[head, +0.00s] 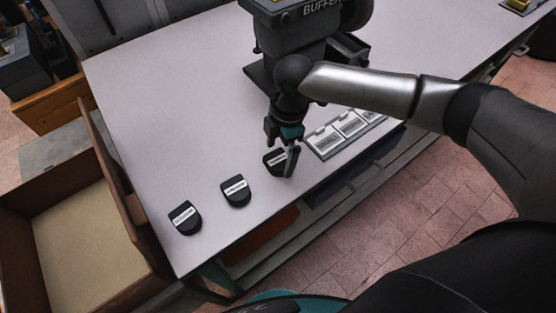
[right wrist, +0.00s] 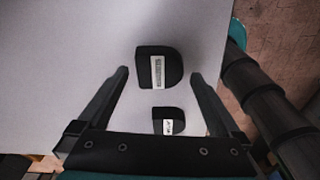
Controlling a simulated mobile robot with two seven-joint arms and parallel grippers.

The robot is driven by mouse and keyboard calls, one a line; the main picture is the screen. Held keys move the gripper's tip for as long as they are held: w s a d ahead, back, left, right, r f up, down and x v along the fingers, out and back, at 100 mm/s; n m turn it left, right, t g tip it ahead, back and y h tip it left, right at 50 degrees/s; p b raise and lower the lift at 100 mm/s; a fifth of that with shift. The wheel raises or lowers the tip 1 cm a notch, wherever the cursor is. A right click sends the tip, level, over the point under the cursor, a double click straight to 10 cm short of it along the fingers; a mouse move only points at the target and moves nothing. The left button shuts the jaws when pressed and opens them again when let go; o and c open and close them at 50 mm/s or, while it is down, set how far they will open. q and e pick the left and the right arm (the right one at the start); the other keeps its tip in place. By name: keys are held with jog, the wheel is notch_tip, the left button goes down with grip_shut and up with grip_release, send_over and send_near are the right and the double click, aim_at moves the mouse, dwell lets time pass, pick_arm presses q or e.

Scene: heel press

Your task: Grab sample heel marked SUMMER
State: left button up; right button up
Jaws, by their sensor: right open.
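Three dark rounded sample heels with white labels stand in a row along the near side of the table in the head view: a left heel (head: 185,218), a middle heel (head: 236,191) and a right heel (head: 273,161). The label words are too small to read, so I cannot tell which is SUMMER. My right gripper (head: 287,159) is open and points down at the right heel, partly covering it. In the right wrist view, one heel (right wrist: 172,68) shows between the open fingers and another heel (right wrist: 160,114) lies closer to the palm. My left gripper is out of view.
The pale table (head: 150,110) is clear left of the heels. A grey tray with labelled plates (head: 350,124) lies right of the gripper. The dark machine marked BUFFER (head: 295,30) stands behind it. An open brown box (head: 85,240) is at the left.

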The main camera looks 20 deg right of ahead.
jog(key=shift+f, duration=0.8)
jog(key=shift+c, duration=0.2)
jog(key=c, duration=1.2)
jog(key=shift+r, duration=0.1)
